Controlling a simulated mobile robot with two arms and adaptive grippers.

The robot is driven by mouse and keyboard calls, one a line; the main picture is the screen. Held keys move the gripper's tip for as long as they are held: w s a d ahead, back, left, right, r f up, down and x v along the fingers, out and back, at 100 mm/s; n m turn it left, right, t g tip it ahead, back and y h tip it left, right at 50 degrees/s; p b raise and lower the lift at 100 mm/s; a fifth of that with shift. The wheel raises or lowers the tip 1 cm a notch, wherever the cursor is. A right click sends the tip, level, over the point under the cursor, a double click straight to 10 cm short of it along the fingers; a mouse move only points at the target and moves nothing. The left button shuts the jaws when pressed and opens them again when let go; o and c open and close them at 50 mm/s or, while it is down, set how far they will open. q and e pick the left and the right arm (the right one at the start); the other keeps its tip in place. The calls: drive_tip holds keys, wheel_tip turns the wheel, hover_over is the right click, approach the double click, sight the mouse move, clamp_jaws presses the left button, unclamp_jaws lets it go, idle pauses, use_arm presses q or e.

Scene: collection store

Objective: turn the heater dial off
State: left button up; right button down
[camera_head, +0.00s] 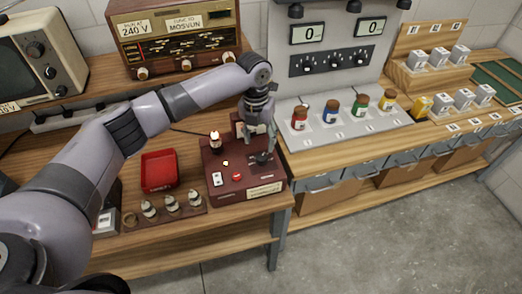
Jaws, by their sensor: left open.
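A dark red box (217,177) with a lit bulb (215,138) on top stands on the wooden bench. A black knob (263,159), which looks like the heater dial, sits on its right part. The dial's marks are too small to read. My left gripper (261,146) points down from above, its open fingers close over the knob. I cannot tell whether they touch it. My right gripper is out of view.
A red tray (159,170) and a rack (178,212) with 3 bulbs stand left of the box. A radio (176,38) is on the shelf behind. The floor in front is clear.

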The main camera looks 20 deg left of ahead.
sight(261, 156)
use_arm(q)
drive_tip(key=f+p, duration=0.1)
drive_tip(key=f, duration=0.6)
drive_tip(key=shift+d+f, duration=0.15)
drive_tip(key=shift+d, duration=0.05)
drive_tip(key=shift+c, duration=0.5)
drive_tip(key=c, duration=1.1)
